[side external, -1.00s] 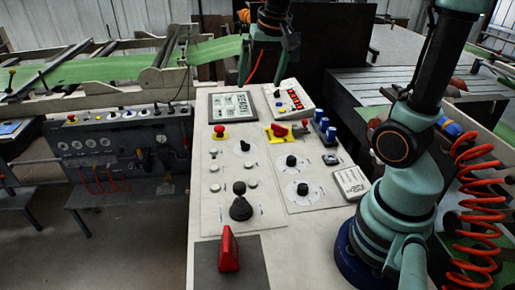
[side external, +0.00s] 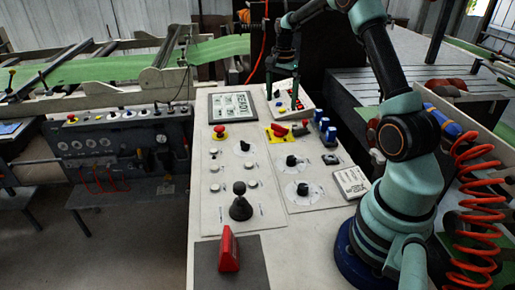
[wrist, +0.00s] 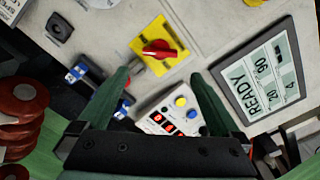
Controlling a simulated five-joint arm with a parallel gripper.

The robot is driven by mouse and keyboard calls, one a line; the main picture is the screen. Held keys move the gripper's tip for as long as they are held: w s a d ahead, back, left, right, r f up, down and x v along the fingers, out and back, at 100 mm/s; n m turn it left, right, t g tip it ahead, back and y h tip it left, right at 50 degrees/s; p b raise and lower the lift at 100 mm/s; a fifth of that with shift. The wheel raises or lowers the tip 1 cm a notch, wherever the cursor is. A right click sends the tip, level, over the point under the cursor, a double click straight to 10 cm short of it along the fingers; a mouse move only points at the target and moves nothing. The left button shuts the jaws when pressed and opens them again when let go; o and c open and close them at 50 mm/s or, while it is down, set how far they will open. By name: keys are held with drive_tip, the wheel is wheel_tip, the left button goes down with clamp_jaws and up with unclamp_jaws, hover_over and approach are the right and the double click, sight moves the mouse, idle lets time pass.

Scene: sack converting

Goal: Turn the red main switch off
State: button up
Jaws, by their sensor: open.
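The red main switch (side external: 279,130) is a red rotary handle on a yellow plate (side external: 271,137) on the light control panel. In the wrist view the red handle (wrist: 160,51) lies roughly crosswise on its yellow plate (wrist: 148,38). My gripper (side external: 283,97) is open and empty over the back of the panel, beyond the switch, near the small red-digit display box (side external: 304,104). In the wrist view my gripper's fingers (wrist: 160,74) are spread on either side, and the switch appears ahead between and beyond their tips, not touched.
A READY screen (side external: 232,105) and a red mushroom button (side external: 219,132) lie left of the switch. Blue-capped posts (side external: 324,126) stand close on its right. Black knobs (side external: 291,161), a black joystick (side external: 240,203) and a red block-like part (side external: 229,252) lie nearer the front.

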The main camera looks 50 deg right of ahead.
sight(280, 126)
wheel_tip(280, 126, down, 10)
drive_tip(key=shift+f, duration=0.15)
idle(0.3)
drive_tip(key=c, duration=1.1)
